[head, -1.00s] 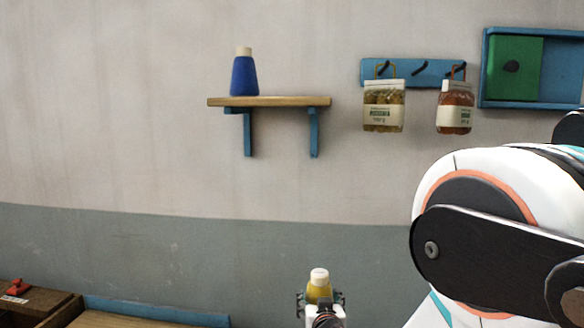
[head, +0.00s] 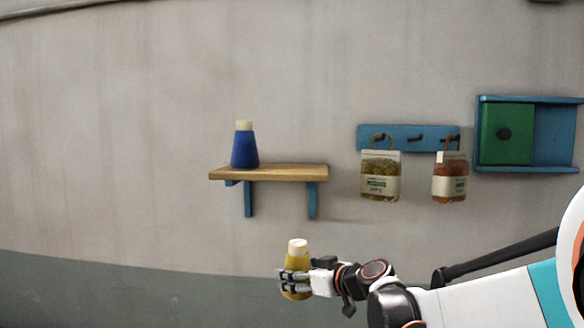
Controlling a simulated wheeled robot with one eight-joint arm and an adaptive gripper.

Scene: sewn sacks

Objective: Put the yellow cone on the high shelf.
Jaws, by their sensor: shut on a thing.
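The yellow cone (head: 297,262) with a pale top is held upright in my gripper (head: 295,283), whose fingers are shut around its body. The cone is below the high shelf (head: 290,173), under its right half in the picture, and apart from it. The shelf is a wooden board on two blue brackets on the wall. Its right part is bare. The fingers hide part of the cone's lower body.
A blue cone (head: 244,150) with a pale top stands on the shelf's left part. Right of the shelf, a blue hook rail (head: 400,130) carries two hanging bags, one greenish (head: 380,185) and one reddish (head: 450,186). A blue wall cabinet (head: 555,135) with a green sliding door (head: 508,120) is at the far right.

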